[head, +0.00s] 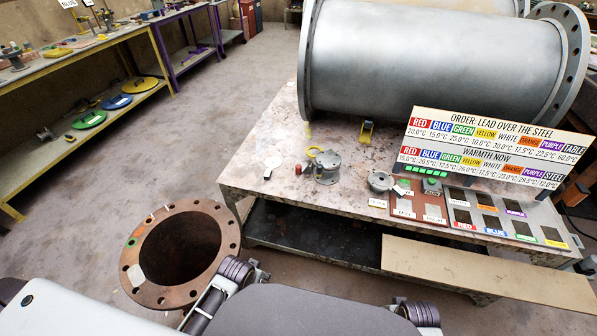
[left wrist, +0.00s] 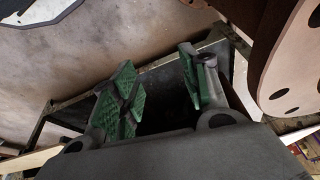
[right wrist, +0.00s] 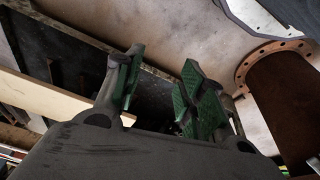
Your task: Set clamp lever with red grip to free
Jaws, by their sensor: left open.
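A small grey clamp fitting (head: 326,168) stands on the stained worktable, left of its middle. A small red part (head: 298,169), which looks like the red grip, sits at its left side. A yellow ring-shaped part (head: 315,152) is at its top. The lever's setting is too small to tell. My left gripper (left wrist: 156,82) is open and empty, its green-padded fingers apart in the left wrist view. My right gripper (right wrist: 160,82) is also open and empty in the right wrist view. Both are low, on the near side of the table, away from the clamp.
A large steel pipe (head: 430,60) lies across the back of the worktable (head: 255,150). A sign board (head: 490,145) and colour-labelled plates (head: 465,215) are at the right. A rusty flanged pipe (head: 140,275) stands on the floor at left. A round fitting (head: 380,181) stands right of the clamp.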

